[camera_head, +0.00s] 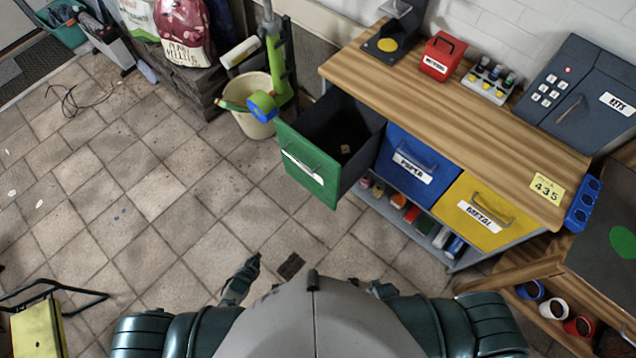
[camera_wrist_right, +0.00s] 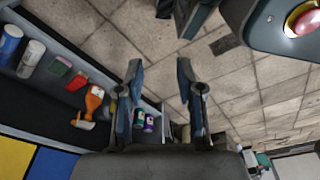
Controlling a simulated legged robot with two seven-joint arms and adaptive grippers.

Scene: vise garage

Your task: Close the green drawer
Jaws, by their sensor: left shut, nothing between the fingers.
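The green drawer (camera_head: 308,170) is pulled well out of the left end of the workbench (camera_head: 455,112) in the head view. In the head view my right gripper is mostly hidden by my body.
The blue drawer (camera_head: 405,171) and yellow drawer (camera_head: 474,215) beside it are shut. A lower shelf (camera_wrist_right: 52,105) holds bottles and cans. A beige bucket (camera_head: 252,120) stands left of the green drawer. The tiled floor (camera_head: 150,190) on the left is mostly clear.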

